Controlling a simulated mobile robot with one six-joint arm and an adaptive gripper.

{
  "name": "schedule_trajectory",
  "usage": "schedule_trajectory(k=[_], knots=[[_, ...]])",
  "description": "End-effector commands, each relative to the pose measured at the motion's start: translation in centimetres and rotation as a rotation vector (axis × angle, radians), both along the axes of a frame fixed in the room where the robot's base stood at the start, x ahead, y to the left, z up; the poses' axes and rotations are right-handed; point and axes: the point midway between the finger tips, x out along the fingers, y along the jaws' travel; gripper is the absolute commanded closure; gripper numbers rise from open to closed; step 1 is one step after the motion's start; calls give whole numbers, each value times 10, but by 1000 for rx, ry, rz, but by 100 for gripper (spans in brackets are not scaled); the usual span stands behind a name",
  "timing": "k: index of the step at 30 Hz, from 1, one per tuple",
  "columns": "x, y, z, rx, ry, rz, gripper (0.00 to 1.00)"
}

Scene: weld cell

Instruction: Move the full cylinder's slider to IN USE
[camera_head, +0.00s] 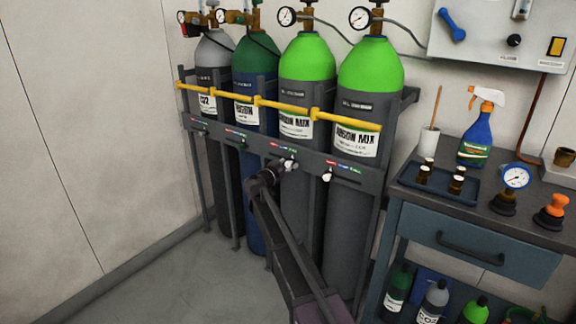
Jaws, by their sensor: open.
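Four gas cylinders stand in a rack: a grey-topped one (213,50), a dark green one (254,55), and two bright green ones, third (306,58) and fourth (370,65), labelled as a mix. The rack's grey rail (215,127) carries a coloured status strip in front of each cylinder. A pale slider knob (327,177) shows below the fourth strip (343,165). My gripper (287,165) is open at the rail in front of the third cylinder, by its strip (283,148). It partly hides that slider; I cannot tell whether they touch. Strip wording is too small to read.
A yellow bar (280,105) runs across the cylinders above the rail. Pressure gauges (359,17) and hoses sit on top. At right, a workbench (470,216) holds a tray (412,184), a spray bottle (478,130) and a loose gauge (515,177). Floor at left is clear.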

Motion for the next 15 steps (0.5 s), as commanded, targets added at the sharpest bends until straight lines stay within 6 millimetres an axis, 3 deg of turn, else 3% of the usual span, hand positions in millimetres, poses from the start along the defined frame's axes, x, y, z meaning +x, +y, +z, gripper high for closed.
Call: schedule_trajectory(k=[5, 9, 12, 15], knots=[[0, 0, 0, 0, 0, 0, 33], [0, 0, 0, 0, 0, 0, 75], [0, 0, 0, 0, 0, -1, 100], [0, 0, 0, 0, 0, -1, 100]])
